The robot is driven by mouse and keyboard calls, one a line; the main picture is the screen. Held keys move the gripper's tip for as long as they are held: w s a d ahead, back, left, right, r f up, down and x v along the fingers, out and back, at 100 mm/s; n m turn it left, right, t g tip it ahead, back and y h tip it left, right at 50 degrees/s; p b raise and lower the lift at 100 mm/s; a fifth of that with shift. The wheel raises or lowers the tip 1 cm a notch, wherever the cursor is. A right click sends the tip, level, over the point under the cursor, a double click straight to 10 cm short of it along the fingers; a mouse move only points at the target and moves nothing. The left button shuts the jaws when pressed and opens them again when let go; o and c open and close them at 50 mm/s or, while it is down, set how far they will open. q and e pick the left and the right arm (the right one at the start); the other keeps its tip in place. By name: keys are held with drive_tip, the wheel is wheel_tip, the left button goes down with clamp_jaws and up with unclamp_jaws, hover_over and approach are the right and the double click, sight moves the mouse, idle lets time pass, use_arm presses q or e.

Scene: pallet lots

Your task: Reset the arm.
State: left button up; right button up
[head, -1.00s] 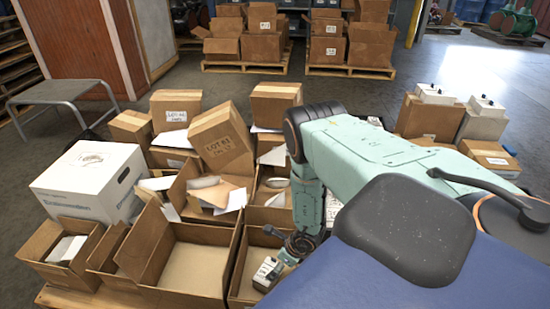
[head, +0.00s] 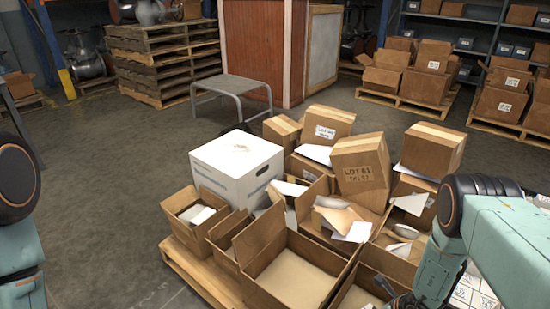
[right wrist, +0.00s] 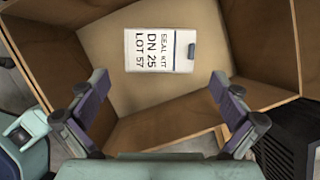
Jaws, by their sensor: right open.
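My right gripper (right wrist: 158,88) is open in the right wrist view, its two fingers spread wide with nothing between them. Beyond the fingertips, a white packet (right wrist: 160,50) labelled "SEAL KIT DN 25 LOT 57" lies flat on the floor of an open cardboard box (right wrist: 100,40). In the head view my right arm comes in from the right, and only a dark part of that gripper (head: 402,300) shows at the bottom edge, beside the open boxes. My left arm shows at the left edge; its gripper is out of view.
A pallet (head: 196,272) carries several open cardboard boxes, a white box (head: 232,165) and closed cartons (head: 358,165). A grey metal table (head: 232,86) stands behind. Stacked pallets (head: 160,55) and loaded pallets stand further back. The floor at left is clear.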

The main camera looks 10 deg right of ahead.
drive_tip(key=b+x, duration=0.5)
drive_tip(key=x, duration=0.3)
drive_tip(key=shift+r, duration=0.1)
drive_tip(key=shift+r, duration=0.1)
